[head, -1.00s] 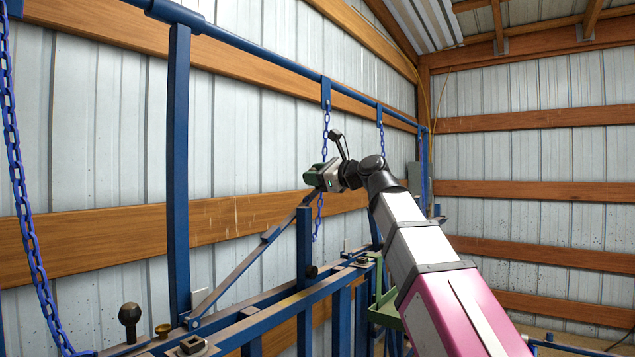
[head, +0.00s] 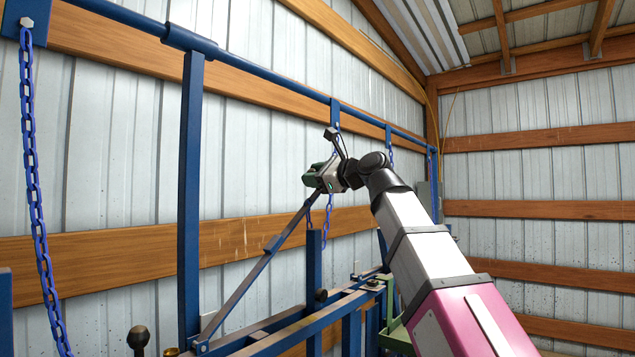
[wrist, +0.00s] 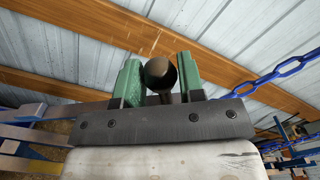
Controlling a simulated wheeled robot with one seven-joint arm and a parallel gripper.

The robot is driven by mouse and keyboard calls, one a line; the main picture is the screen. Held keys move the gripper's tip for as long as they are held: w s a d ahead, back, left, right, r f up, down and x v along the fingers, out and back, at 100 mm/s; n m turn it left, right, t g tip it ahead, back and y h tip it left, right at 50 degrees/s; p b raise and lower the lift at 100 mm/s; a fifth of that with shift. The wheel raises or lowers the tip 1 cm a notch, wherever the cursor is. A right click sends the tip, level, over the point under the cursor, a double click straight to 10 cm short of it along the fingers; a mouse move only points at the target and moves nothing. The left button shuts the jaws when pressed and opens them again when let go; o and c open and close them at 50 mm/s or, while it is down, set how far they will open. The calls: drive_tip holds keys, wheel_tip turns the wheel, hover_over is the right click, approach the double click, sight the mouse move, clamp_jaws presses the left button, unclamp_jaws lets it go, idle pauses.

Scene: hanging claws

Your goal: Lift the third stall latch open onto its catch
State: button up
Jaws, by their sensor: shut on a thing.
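The latch bar (head: 255,272) is a long grey bar tilted steeply up to the right from its low pivot (head: 202,346). My gripper (head: 316,182) is at its upper end, in front of the wall. In the wrist view, the green jaws (wrist: 159,82) are shut on the latch's dark round knob (wrist: 160,72), which sits between them. In the head view the knob is hidden by the jaws. A blue chain (head: 327,222) hangs close beside and behind my gripper; it also shows at the right in the wrist view (wrist: 285,70). I cannot make out the catch.
A blue overhead rail (head: 270,80) runs along the wall, with a blue post (head: 190,200) at the left. Another blue chain (head: 38,200) hangs at far left. A short blue post (head: 314,275) stands below my gripper. A dark knob (head: 138,338) shows at lower left.

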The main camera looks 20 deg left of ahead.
drive_tip(key=shift+n, duration=0.7)
drive_tip(key=s+r, duration=0.1)
drive_tip(key=s+a+r, duration=0.1)
drive_tip(key=s+r, duration=0.1)
drive_tip(key=s, duration=0.1)
drive_tip(key=shift+a+r, duration=0.2)
drive_tip(key=shift+a, duration=0.05)
drive_tip(key=o, duration=1.7)
drive_tip(key=shift+w+r, duration=0.1)
drive_tip(key=shift+o, duration=0.2)
